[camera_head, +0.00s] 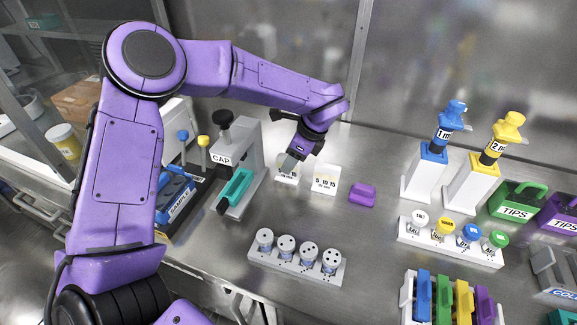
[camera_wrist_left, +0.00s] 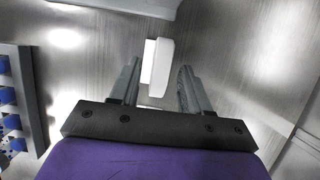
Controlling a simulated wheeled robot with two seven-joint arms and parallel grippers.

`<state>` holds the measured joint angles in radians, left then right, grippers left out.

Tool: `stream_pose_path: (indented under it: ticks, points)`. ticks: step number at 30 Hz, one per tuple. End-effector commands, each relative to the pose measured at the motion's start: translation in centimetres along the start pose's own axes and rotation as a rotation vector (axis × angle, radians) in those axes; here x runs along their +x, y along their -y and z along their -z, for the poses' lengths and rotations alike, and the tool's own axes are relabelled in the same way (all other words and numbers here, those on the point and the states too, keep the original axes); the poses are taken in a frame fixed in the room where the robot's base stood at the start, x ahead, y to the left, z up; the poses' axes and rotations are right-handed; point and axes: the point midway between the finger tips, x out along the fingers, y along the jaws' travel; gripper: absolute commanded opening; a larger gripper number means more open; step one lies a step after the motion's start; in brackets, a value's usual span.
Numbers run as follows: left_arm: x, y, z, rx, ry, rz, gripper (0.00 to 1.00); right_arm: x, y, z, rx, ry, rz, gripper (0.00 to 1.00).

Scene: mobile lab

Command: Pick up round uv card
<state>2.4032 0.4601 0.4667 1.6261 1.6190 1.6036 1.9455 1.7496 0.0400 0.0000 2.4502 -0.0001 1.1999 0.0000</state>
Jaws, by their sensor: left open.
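Two white cards with dark print stand side by side on the metal bench in the head view. The left white card (camera_head: 287,172) is partly hidden by my left gripper (camera_head: 292,163); the right white card (camera_head: 325,180) stands clear and shows a row of numbers. I cannot tell by its print which one is the round uv card. In the left wrist view my left gripper (camera_wrist_left: 157,85) is open, with a white card (camera_wrist_left: 158,65) between and just beyond its fingertips. Contact with the fingers cannot be told. My right gripper is not in view.
A purple block (camera_head: 362,195) lies right of the cards. The CAP machine (camera_head: 235,165) stands close on the left. A rack of round-topped vials (camera_head: 297,265) is in front. Pipette stands (camera_head: 425,170) are at the right. Bare bench lies between cards and rack.

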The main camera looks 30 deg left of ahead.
Motion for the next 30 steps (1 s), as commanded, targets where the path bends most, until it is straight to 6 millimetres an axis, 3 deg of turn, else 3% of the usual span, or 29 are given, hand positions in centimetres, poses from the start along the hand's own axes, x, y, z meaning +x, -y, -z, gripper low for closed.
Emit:
stream_pose_path:
  ticks: [6,12,17,30]
  points:
    - [2.9,-0.1,-0.1,-0.003,0.0,-0.002,0.47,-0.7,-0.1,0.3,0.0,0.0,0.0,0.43]
    - [3.0,-0.1,0.0,-0.003,0.0,0.0,0.47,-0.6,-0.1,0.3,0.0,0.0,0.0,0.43]
    - [3.0,-0.1,0.0,-0.003,0.0,-0.001,0.0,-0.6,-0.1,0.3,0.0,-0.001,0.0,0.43]
    - [2.1,0.0,-0.4,-0.005,-0.001,0.002,0.0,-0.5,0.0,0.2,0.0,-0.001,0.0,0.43]
